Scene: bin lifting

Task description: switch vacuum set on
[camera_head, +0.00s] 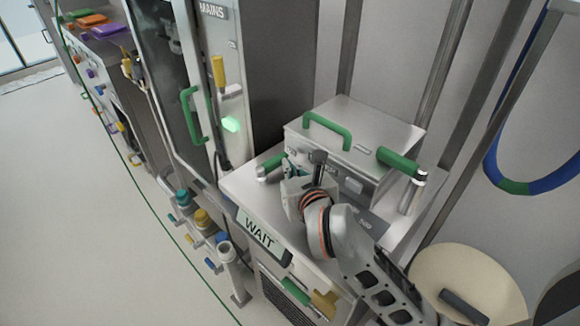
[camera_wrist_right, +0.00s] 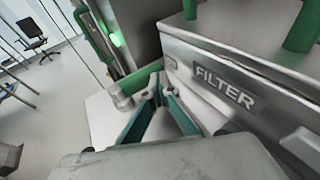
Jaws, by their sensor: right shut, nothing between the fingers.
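The steel vacuum unit (camera_head: 400,135) stands on a bench, with a green handle (camera_head: 327,130) on its lid. A FILTER label (camera_wrist_right: 225,88) shows on its front in the right wrist view. A display reading WAIT (camera_head: 260,232) is on the bench front. My right gripper (camera_head: 287,166) is at the unit's front left, close to a green-gripped bar (camera_head: 271,165). In the right wrist view its teal fingers (camera_wrist_right: 158,88) come together, shut and empty, beside the FILTER face. I cannot tell if they touch anything. My arm hides part of the unit's front. My left gripper is not in view.
A MAINS cabinet (camera_head: 250,65) with a yellow lever (camera_head: 218,72) and a lit green lamp (camera_head: 230,124) stands behind left. A second green-gripped bar (camera_head: 397,161) is at the right. Capped pipes (camera_head: 203,219) stand below left. Open floor (camera_head: 90,240) lies left.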

